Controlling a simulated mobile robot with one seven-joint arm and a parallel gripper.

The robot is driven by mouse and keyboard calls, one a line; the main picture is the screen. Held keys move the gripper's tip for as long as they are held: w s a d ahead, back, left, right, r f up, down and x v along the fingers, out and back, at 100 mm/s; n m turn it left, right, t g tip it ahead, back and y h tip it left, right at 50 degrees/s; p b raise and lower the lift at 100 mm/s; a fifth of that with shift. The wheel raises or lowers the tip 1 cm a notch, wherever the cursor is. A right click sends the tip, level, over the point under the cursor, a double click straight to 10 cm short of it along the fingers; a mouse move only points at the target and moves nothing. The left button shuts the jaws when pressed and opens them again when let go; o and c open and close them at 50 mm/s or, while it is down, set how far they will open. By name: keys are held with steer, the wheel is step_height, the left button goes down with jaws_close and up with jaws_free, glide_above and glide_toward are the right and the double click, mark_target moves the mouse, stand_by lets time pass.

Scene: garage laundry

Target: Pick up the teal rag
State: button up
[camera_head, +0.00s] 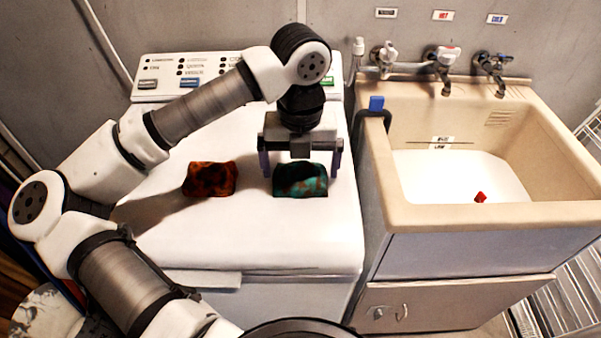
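The teal rag (300,181) is a small dark-blotched teal cloth lying on the white top of the washing machine (262,237). My gripper (300,172) points down over it, with one finger near the rag's left edge and the other near its right edge. The fingers are spread wide and open. I cannot tell whether the fingertips touch the cloth or hang just above it.
An orange-brown blotched rag (210,179) lies to the left on the same top. The machine's control panel (210,72) stands behind.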

steer(key=c, duration=0.8)
steer(key=shift+r, duration=0.15)
